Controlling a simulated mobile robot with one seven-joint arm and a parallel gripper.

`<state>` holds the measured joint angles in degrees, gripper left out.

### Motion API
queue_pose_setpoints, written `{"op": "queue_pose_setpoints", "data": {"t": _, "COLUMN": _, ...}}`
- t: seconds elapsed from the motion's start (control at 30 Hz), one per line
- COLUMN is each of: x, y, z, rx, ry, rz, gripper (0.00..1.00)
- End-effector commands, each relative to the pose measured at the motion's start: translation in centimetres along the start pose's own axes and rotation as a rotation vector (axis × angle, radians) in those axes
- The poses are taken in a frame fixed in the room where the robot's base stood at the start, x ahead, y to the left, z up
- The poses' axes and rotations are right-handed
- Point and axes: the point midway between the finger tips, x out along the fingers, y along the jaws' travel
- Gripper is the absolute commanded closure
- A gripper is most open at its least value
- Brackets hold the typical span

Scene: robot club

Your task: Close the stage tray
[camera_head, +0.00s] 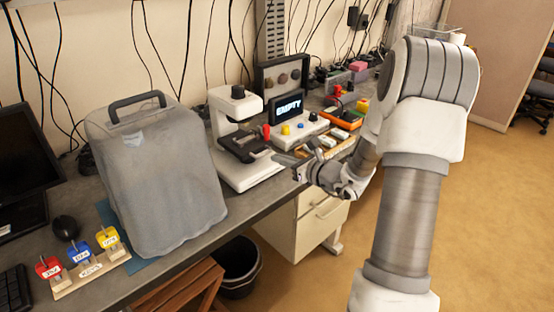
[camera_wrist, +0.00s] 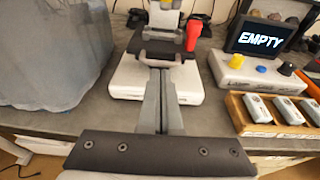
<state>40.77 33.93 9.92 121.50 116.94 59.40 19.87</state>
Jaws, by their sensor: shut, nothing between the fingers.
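A white microscope-like device (camera_head: 240,172) stands on the bench, with a white base and an upper head with a dark knob. Its black stage tray (camera_head: 246,146) juts out at mid-height above the base. In the wrist view the stage tray (camera_wrist: 150,47) lies across the top middle, in front of the fingertips. My gripper (camera_head: 277,158) is shut and empty, just right of the tray's front side. In the wrist view my gripper (camera_wrist: 161,72) points at the tray's front edge. I cannot tell whether the fingertips touch it.
A grey covered case (camera_head: 158,180) stands left of the device. A display reading EMPTY (camera_head: 288,107) sits right, behind a panel with coloured knobs. A red knob (camera_wrist: 194,32) rises beside the tray. A wooden box (camera_wrist: 240,118) holds several white blocks. Open floor lies right.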

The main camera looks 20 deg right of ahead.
Motion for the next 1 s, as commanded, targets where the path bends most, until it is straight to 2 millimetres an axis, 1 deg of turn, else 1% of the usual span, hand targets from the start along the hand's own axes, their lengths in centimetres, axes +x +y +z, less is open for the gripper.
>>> {"op": "queue_pose_setpoints", "data": {"t": 0.07, "x": -0.5, "y": -0.3, "z": 0.1, "rx": 0.000, "ry": 0.001, "rz": -0.002, "gripper": 1.00}}
{"op": "queue_pose_setpoints", "data": {"t": 0.1, "x": -1.9, "y": -0.4, "z": 0.1, "rx": -0.001, "ry": 0.001, "rz": -0.006, "gripper": 1.00}}
{"op": "queue_pose_setpoints", "data": {"t": 0.3, "x": -6.5, "y": -0.4, "z": 0.0, "rx": 0.000, "ry": 0.002, "rz": -0.006, "gripper": 1.00}}
{"op": "queue_pose_setpoints", "data": {"t": 0.4, "x": -8.2, "y": -0.3, "z": 0.0, "rx": 0.001, "ry": 0.002, "rz": -0.004, "gripper": 1.00}}
{"op": "queue_pose_setpoints", "data": {"t": 0.5, "x": -9.4, "y": -0.3, "z": 0.0, "rx": 0.000, "ry": 0.002, "rz": -0.003, "gripper": 1.00}}
{"op": "queue_pose_setpoints", "data": {"t": 0.67, "x": -10.2, "y": -0.2, "z": -0.1, "rx": 0.001, "ry": 0.003, "rz": -0.002, "gripper": 1.00}}
{"op": "queue_pose_setpoints", "data": {"t": 0.77, "x": -10.3, "y": -0.2, "z": -0.1, "rx": 0.000, "ry": 0.003, "rz": -0.001, "gripper": 1.00}}
{"op": "queue_pose_setpoints", "data": {"t": 0.83, "x": -10.1, "y": 0.3, "z": 0.2, "rx": -0.016, "ry": 0.007, "rz": 0.016, "gripper": 1.00}}
{"op": "queue_pose_setpoints", "data": {"t": 0.87, "x": -10.0, "y": 0.9, "z": 0.5, "rx": -0.031, "ry": 0.012, "rz": 0.032, "gripper": 1.00}}
{"op": "queue_pose_setpoints", "data": {"t": 0.93, "x": -9.5, "y": 2.9, "z": 1.4, "rx": -0.094, "ry": 0.029, "rz": 0.093, "gripper": 1.00}}
{"op": "queue_pose_setpoints", "data": {"t": 0.97, "x": -9.2, "y": 4.1, "z": 1.9, "rx": -0.133, "ry": 0.040, "rz": 0.131, "gripper": 1.00}}
{"op": "queue_pose_setpoints", "data": {"t": 1.0, "x": -9.0, "y": 6.1, "z": 2.5, "rx": -0.197, "ry": 0.058, "rz": 0.190, "gripper": 1.00}}
